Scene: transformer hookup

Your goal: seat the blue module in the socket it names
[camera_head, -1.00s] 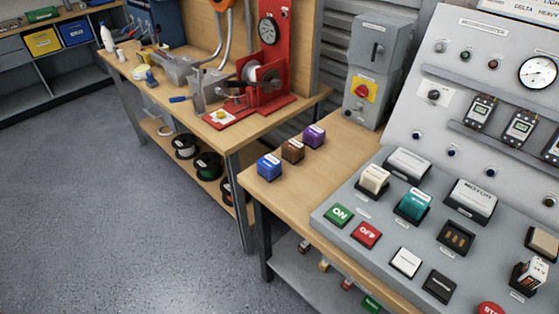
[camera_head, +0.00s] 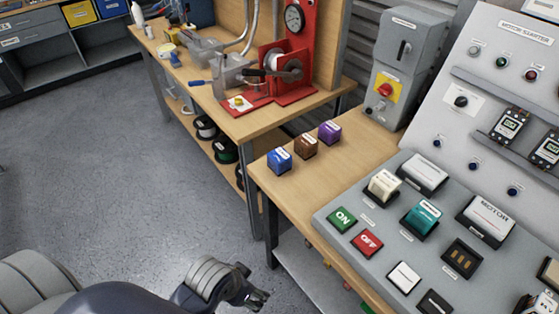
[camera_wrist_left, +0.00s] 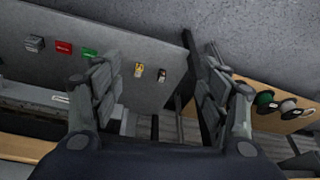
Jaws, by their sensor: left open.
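The blue module (camera_head: 279,159) stands on the wooden bench at its left end, beside a brown module (camera_head: 306,145) and a purple module (camera_head: 330,132). An empty-looking dark socket (camera_head: 461,258) with slots is on the sloped grey panel, near the seated cream module (camera_head: 384,185) and teal module (camera_head: 422,217). My left gripper (camera_head: 256,299) is low in front of the bench, below and apart from the blue module. In the left wrist view the left gripper (camera_wrist_left: 160,105) is open with nothing between its fingers. The right gripper is not in view.
The sloped panel has a green ON button (camera_head: 342,219) and a red OFF button (camera_head: 368,243). A grey switch box (camera_head: 404,62) stands behind the modules. A red press (camera_head: 287,70) is on the far bench. The floor (camera_head: 110,190) at left is clear.

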